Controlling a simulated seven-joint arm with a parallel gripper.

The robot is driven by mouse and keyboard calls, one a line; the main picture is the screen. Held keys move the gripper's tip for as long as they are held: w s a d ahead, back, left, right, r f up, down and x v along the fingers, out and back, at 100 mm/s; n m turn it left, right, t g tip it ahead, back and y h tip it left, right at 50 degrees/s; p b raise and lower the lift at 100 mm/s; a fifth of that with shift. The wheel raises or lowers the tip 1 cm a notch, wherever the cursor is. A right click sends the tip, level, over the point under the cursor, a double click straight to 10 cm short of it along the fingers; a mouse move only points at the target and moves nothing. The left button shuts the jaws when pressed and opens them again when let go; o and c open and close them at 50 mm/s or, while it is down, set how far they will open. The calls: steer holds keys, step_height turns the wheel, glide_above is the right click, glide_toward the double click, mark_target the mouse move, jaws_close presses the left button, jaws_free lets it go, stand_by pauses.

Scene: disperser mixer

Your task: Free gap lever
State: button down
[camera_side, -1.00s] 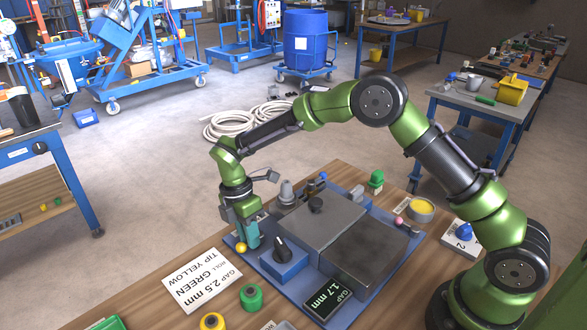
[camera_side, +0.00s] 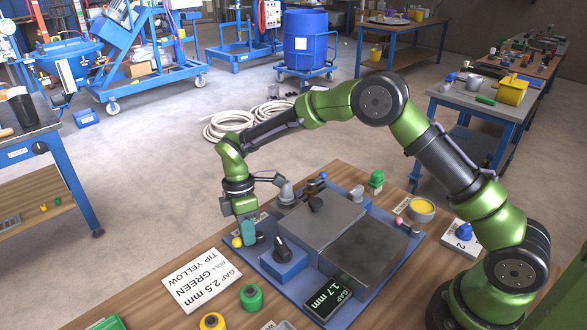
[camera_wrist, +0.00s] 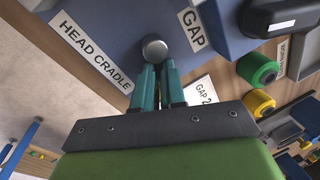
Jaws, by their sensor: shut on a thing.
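My gripper (camera_side: 249,238) points down at the left corner of the blue base plate (camera_side: 262,269). In the wrist view its teal fingers (camera_wrist: 158,85) are closed around a grey round-ended piece (camera_wrist: 154,48), beside the "HEAD CRADLE" and "GAP" labels. A yellow ball (camera_side: 237,242) shows just left of the fingertips in the side view; I cannot tell whether it belongs to the held piece. A black pointer knob (camera_side: 281,246) stands on a blue block right of the gripper. I cannot tell which part is the gap lever.
A white card (camera_side: 202,281) reads gap 2.5 mm, green, tip yellow. Green (camera_side: 251,297) and yellow (camera_side: 212,322) rolls stand at the front. Grey metal blocks (camera_side: 320,222) fill the plate's middle.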

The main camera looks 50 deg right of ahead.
steer(key=m, duration=0.3)
steer(key=d+m, duration=0.1)
steer(key=shift+w+y, duration=0.35)
steer(key=shift+y, duration=0.05)
steer(key=shift+w+d+m+t, duration=0.1)
steer(key=shift+m+t, duration=0.1)
steer(key=shift+m, duration=0.7)
steer(key=shift+w+d+m+t, duration=0.1)
steer(key=shift+m+t, duration=0.1)
steer(key=shift+m, duration=0.7)
steer(key=shift+d, duration=0.1)
steer(key=c, duration=1.3)
jaws_free()
steer(key=shift+o, duration=0.2)
step_height(320, 180, up, 17)
steer(key=w+d, duration=0.1)
steer(key=d, duration=0.1)
steer(key=shift+w+d+f, duration=0.2)
steer(key=shift+w+d, duration=0.1)
steer(key=shift+d, duration=0.1)
steer(key=shift+m, duration=0.3)
